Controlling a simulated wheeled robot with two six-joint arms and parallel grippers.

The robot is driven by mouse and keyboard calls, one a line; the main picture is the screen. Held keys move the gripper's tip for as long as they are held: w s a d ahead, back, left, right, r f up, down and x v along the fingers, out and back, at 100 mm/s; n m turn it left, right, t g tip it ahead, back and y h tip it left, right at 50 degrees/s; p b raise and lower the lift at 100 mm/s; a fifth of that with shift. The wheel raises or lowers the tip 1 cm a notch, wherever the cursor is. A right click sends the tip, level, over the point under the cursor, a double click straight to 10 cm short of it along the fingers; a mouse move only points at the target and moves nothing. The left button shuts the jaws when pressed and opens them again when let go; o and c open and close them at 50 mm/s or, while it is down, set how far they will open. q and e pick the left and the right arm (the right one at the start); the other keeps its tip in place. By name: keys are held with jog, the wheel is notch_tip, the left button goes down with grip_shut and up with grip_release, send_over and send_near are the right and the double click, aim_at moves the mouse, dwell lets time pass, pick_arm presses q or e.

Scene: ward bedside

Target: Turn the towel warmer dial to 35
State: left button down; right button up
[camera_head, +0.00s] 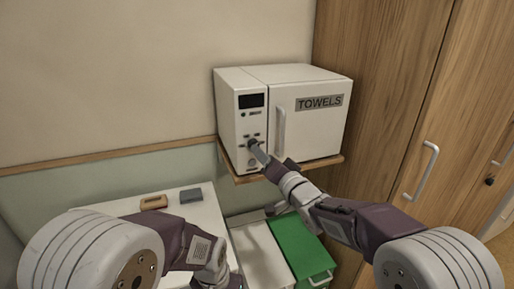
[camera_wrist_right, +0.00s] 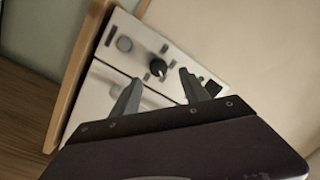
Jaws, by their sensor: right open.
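The towel warmer (camera_head: 310,125) is a white box with a "TOWELS" label on its door. Its dial (camera_wrist_right: 158,67) is a small dark knob on the control panel; its setting is too small to read. My right gripper (camera_head: 258,152) is at the panel in the head view and partly covers the dial. In the right wrist view my right gripper (camera_wrist_right: 160,78) is open and empty, with the dial showing between and just beyond its fingertips; I cannot tell whether they touch it. My left gripper (camera_head: 230,281) is low in the head view, its fingers mostly hidden.
The warmer stands on a wooden shelf (camera_head: 240,178) against the wall. A dark display (camera_head: 252,100) is above the dial, and a door handle (camera_head: 280,131) is to its right. A tall wooden cabinet (camera_head: 400,80) stands right.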

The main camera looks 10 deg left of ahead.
jog(key=p+x, duration=0.1)
jog(key=x, duration=0.4)
jog(key=shift+w, duration=0.15)
jog(key=shift+f, duration=0.1)
grip_shut()
